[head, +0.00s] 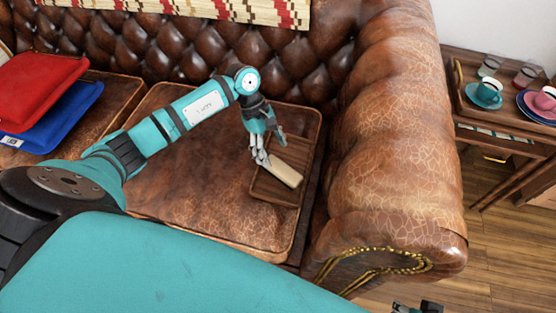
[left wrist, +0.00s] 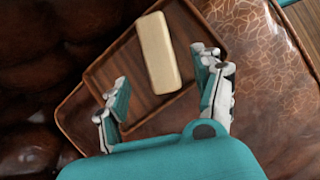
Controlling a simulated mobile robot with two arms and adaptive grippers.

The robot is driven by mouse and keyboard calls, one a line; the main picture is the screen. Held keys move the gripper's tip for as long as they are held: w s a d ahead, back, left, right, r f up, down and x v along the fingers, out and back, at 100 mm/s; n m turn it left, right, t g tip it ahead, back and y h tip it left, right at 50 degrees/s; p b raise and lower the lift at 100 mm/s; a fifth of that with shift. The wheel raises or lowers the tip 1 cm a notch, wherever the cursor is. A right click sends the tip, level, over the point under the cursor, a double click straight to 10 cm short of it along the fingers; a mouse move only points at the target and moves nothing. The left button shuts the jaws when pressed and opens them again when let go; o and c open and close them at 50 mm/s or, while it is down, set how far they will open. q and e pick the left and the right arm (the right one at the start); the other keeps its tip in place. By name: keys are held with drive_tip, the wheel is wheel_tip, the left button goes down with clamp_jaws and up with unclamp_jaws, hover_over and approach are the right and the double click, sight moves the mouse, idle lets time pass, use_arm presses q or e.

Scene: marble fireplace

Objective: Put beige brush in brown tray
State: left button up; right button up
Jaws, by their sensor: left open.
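The beige brush (head: 285,174) is a pale oblong block. It lies over the brown tray (head: 272,198), a shallow wooden tray on the right sofa cushion. In the left wrist view the brush (left wrist: 158,53) is mostly within the rim of the tray (left wrist: 103,66), and one end overlaps the rim. I cannot tell whether it lies flat on the tray floor. My left gripper (head: 272,151) is just above the tray, beside the brush. In the left wrist view its fingers (left wrist: 163,88) are spread, with the brush beyond the fingertips. A small dark part, perhaps my right gripper (head: 418,307), shows at the bottom edge.
The leather sofa's thick armrest (head: 400,150) rises right of the tray, and its tufted back stands behind. Red (head: 38,82) and blue (head: 55,118) items lie at left. A side table (head: 470,60) with cups stands at right. The cushion left of the tray is clear.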

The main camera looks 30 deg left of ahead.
use_arm(q)
drive_tip(key=shift+v, duration=1.85)
use_arm(e)
drive_tip(key=shift+w+f, duration=0.1)
drive_tip(key=shift+f, duration=0.65)
use_arm(q)
drive_tip(key=shift+s, duration=0.15)
